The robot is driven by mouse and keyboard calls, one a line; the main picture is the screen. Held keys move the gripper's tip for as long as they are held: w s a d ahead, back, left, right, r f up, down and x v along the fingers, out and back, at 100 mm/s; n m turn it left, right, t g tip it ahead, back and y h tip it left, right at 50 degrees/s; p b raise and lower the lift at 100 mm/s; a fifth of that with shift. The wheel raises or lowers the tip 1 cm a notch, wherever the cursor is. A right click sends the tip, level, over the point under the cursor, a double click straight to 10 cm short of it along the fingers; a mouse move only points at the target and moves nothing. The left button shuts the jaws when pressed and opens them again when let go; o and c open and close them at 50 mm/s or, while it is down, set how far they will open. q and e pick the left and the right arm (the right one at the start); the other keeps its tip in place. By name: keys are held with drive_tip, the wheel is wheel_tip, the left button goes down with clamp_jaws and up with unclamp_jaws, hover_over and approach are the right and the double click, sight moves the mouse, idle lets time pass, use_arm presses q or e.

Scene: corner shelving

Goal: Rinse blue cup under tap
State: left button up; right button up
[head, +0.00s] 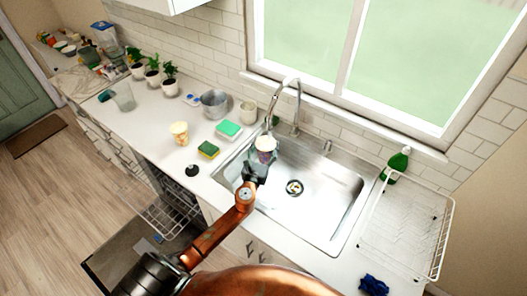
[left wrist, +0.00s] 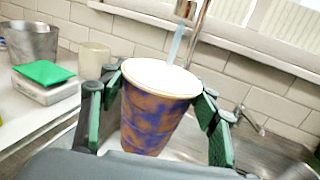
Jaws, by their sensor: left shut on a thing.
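A blue cup with an orange pattern and a white top (left wrist: 158,110) is upright between the fingers of my left gripper (left wrist: 155,125), which is shut on it. In the head view the cup (head: 265,144) is over the left part of the steel sink (head: 318,205), just below the end of the tap (head: 297,105), and my left gripper (head: 257,168) is on its near side. In the left wrist view a pale blue stream of water (left wrist: 176,45) comes down from the tap (left wrist: 187,12) and meets the cup's top. My right gripper is not in view.
Left of the sink are a sponge (head: 208,149), a green-topped box (head: 229,129), a patterned cup (head: 180,132), a metal pot (head: 214,103) and a beige cup (head: 248,112). A green bottle (head: 397,163) and a wire dish rack (head: 405,215) stand right. The sink's right part is clear.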

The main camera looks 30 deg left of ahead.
sight(261, 152)
use_arm(q)
drive_tip(key=shift+a, duration=0.2)
drive_tip(key=shift+a, duration=0.4)
drive_tip(key=shift+d, duration=0.25)
drive_tip(key=shift+d, duration=0.35)
drive_tip(key=shift+s, duration=0.1)
drive_tip(key=shift+a+p+v, duration=0.2)
drive_tip(key=shift+p+v, duration=0.05)
drive_tip(key=shift+v, duration=0.8)
drive_tip(key=shift+a+p+v, duration=0.15)
drive_tip(key=shift+p+v, duration=0.1)
drive_tip(key=shift+v, duration=0.75)
drive_tip(key=shift+a+v, duration=0.15)
drive_tip(key=shift+v, duration=0.75)
drive_tip(key=shift+a+v, duration=0.15)
drive_tip(key=shift+v, duration=0.75)
drive_tip(key=shift+s, duration=0.15)
